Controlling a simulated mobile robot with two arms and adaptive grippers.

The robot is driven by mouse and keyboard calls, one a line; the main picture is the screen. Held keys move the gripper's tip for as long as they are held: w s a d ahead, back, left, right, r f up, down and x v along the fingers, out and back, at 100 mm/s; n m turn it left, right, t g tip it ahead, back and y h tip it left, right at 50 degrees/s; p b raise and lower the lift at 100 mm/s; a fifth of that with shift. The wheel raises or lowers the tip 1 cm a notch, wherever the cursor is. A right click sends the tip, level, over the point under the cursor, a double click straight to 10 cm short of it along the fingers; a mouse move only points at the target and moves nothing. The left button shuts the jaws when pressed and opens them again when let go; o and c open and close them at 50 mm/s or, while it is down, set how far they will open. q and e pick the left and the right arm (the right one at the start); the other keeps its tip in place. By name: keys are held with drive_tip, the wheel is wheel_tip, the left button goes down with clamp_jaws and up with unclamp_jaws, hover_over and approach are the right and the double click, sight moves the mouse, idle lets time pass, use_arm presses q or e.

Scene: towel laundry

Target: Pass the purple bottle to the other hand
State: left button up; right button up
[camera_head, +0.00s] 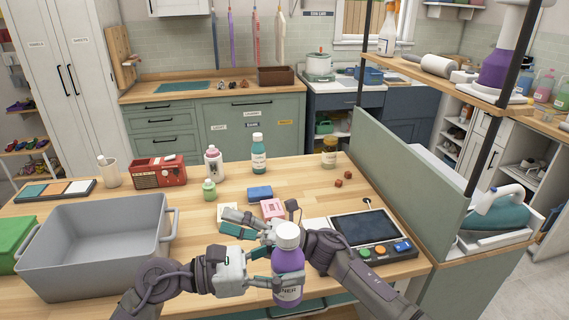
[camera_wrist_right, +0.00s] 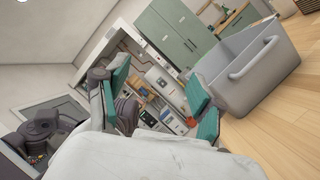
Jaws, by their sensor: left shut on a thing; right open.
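The purple bottle (camera_head: 288,263) has a white cap and a white label. It is upright at the front of the wooden table in the head view. My left gripper (camera_head: 278,279) reaches in from the left and is shut around the bottle's body. My right gripper (camera_head: 233,222) comes from the right behind the bottle. Its fingers point left, open and empty. In the right wrist view its two teal fingers (camera_wrist_right: 158,84) stand apart with only background between them. The bottle is not in that view.
A grey bin (camera_head: 95,248) stands at the left and also shows in the wrist view (camera_wrist_right: 247,72). A control panel (camera_head: 365,231) and green partition (camera_head: 405,175) are at right.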

use_arm(q)
drive_tip(key=shift+d, duration=0.1)
use_arm(e)
drive_tip(key=s+a+r+n+g+h, duration=0.2)
drive_tip(key=s+r+n+g+h, duration=0.25)
drive_tip(key=r+n+g, duration=0.3)
use_arm(q)
drive_tip(key=shift+s+r, duration=0.1)
drive_tip(key=shift+s, duration=0.05)
use_arm(e)
wheel_tip(320, 180, up, 12)
drive_tip(key=n+t+h, duration=0.4)
drive_tip(key=t+h, duration=0.4)
drive_tip(key=h, duration=0.9)
hover_over(285, 231)
drive_tip(key=shift+m, duration=0.25)
wheel_tip(285, 231, down, 12)
drive_tip(key=shift+w+r, duration=0.1)
drive_tip(key=shift+r, duration=0.1)
